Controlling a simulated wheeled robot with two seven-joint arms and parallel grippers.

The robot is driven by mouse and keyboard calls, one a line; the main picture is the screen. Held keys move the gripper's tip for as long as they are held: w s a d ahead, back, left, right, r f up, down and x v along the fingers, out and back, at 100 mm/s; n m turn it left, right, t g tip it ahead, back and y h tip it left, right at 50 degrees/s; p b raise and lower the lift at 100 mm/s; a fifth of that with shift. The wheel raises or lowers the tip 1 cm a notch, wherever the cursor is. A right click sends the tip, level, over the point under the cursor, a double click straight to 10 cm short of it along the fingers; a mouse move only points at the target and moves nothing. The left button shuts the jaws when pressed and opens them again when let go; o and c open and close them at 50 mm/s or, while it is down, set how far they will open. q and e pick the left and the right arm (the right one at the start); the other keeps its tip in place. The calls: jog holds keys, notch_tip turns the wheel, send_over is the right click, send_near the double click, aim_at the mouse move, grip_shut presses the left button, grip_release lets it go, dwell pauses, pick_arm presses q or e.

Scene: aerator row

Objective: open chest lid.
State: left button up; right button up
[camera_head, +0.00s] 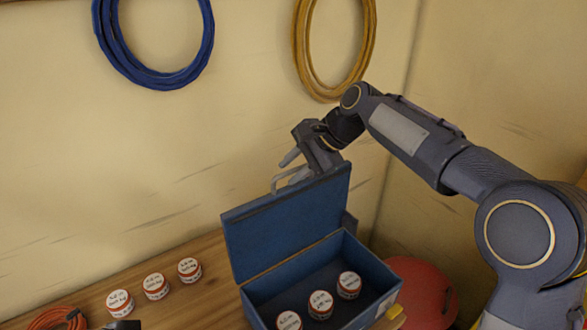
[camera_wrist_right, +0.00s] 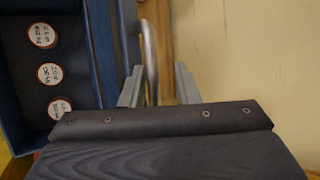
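The blue chest (camera_head: 375,290) stands on the wooden bench with its lid (camera_head: 290,225) raised, roughly upright, against the wall side. A grey metal handle (camera_head: 283,180) sits at the lid's top left. My right gripper (camera_head: 291,166) is at the lid's upper edge by this handle. In the right wrist view the two fingers (camera_wrist_right: 158,84) are apart, with the handle (camera_wrist_right: 149,55) between them and a gap beside it. A small dark piece at the bottom edge of the head view may be my left gripper (camera_head: 124,325); its fingers are not visible.
Several red-rimmed, white-topped jars show: a row on the bench (camera_head: 156,286) and others inside the chest (camera_head: 320,304). An orange coil (camera_head: 58,320) lies front left. A red round object (camera_head: 424,290) is right of the chest. Blue (camera_head: 120,62) and yellow (camera_head: 302,50) hoses hang on the wall.

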jog(key=shift+s+d+f, duration=0.1)
jog(key=shift+f, duration=0.15)
jog(key=shift+d+r, duration=0.15)
jog(key=shift+r, duration=0.05)
jog(key=v, duration=0.7)
jog(key=shift+r+b, duration=0.3)
jog(key=shift+b, duration=0.15)
